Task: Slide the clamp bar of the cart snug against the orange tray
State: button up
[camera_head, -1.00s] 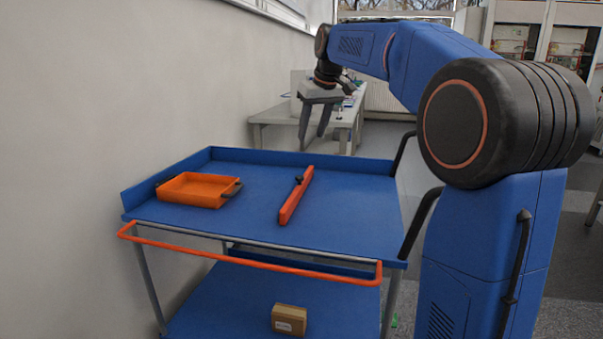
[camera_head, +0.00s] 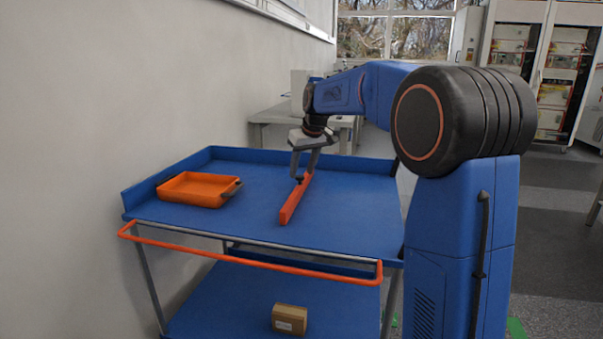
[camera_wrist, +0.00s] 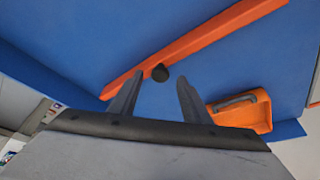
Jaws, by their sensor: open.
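The orange clamp bar (camera_head: 296,199) lies across the blue top of the cart (camera_head: 250,204), right of the orange tray (camera_head: 199,204). A wide strip of bare blue surface separates bar and tray. The tray is an open shallow box with a dark handle on its right side. My gripper (camera_head: 305,177) points down at the far part of the bar, its fingers spread. In the wrist view my gripper (camera_wrist: 157,88) has a black knob (camera_wrist: 160,73) of the bar between and just beyond its open fingertips. The bar (camera_wrist: 200,40) and tray (camera_wrist: 243,112) also show there. Whether the fingers touch the knob cannot be told.
The cart has raised blue rims at its left and back, and an orange rail (camera_head: 250,262) along its front. A small brown box (camera_head: 289,319) sits on the lower shelf. A wall stands close on the left. A table (camera_head: 270,119) stands behind the cart.

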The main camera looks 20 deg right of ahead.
jog(key=shift+x, duration=0.85)
grip_shut()
jog(key=w+a, duration=0.3)
jog(key=a, duration=0.2)
jog(key=w+a, duration=0.3)
jog(key=a, duration=0.2)
jog(key=w+a, duration=0.4)
jog(key=a, duration=0.1)
jog(key=shift+w+a, duration=0.1)
grip_release()
